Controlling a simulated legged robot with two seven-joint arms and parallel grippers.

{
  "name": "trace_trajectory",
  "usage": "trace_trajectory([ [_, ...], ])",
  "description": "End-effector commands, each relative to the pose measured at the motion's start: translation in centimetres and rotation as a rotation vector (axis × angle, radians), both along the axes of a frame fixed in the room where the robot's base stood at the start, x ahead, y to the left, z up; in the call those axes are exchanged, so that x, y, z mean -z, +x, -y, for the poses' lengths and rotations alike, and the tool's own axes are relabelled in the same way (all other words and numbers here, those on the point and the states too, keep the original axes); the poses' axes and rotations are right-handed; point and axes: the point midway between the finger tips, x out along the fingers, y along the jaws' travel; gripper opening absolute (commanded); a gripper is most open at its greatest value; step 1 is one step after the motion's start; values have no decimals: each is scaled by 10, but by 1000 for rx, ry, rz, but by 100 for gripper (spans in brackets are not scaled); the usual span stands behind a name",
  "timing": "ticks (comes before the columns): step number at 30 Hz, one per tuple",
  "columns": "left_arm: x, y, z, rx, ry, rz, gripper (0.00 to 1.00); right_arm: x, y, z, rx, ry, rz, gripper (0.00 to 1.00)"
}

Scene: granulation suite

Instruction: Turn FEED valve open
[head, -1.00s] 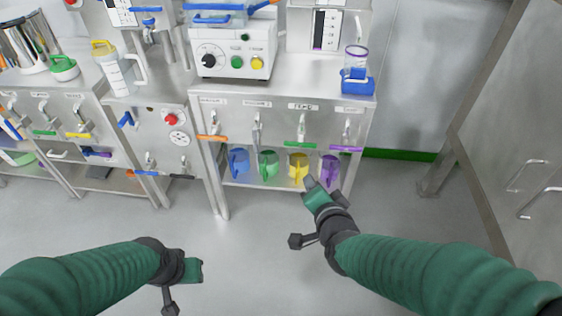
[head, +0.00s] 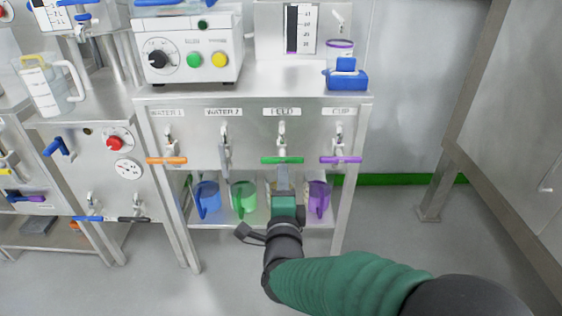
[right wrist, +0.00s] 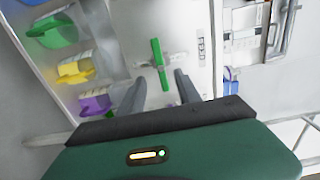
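The FEED valve (head: 282,160) has a green bar handle lying crosswise under the FEED label (head: 281,112) on the steel cabinet front. My right gripper (head: 283,172) is just below and in front of this handle. In the right wrist view the green handle (right wrist: 159,65) lies just beyond my two grey fingertips (right wrist: 159,78), in line with the gap between them. The fingers are apart and nothing is gripped. Whether they touch the handle I cannot tell. My left gripper is out of view.
An orange-handled valve (head: 166,160), a WATER 2 valve (head: 224,150) and a purple-handled CUP valve (head: 340,160) share the panel. Blue (head: 207,197), green (head: 244,197) and purple (head: 318,197) jugs stand on the shelf below; a yellow one (right wrist: 76,71) shows in the right wrist view.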

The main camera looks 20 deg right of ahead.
Motion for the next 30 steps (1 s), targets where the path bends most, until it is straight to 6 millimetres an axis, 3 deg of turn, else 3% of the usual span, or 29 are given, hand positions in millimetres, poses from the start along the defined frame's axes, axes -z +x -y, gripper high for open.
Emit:
trace_trajectory([
  [3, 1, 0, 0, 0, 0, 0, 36, 1, 31, 10, 2, -2, 0, 40],
  [9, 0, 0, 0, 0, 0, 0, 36, 0, 69, 20, 1, -3, 0, 40],
  [14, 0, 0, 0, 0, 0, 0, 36, 0, 82, 24, 0, -1, 0, 40],
  [21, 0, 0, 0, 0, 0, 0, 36, 0, 83, 24, -1, -1, 0, 40],
  [30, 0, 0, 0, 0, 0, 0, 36, 1, 82, 24, -1, -1, -1, 1],
])
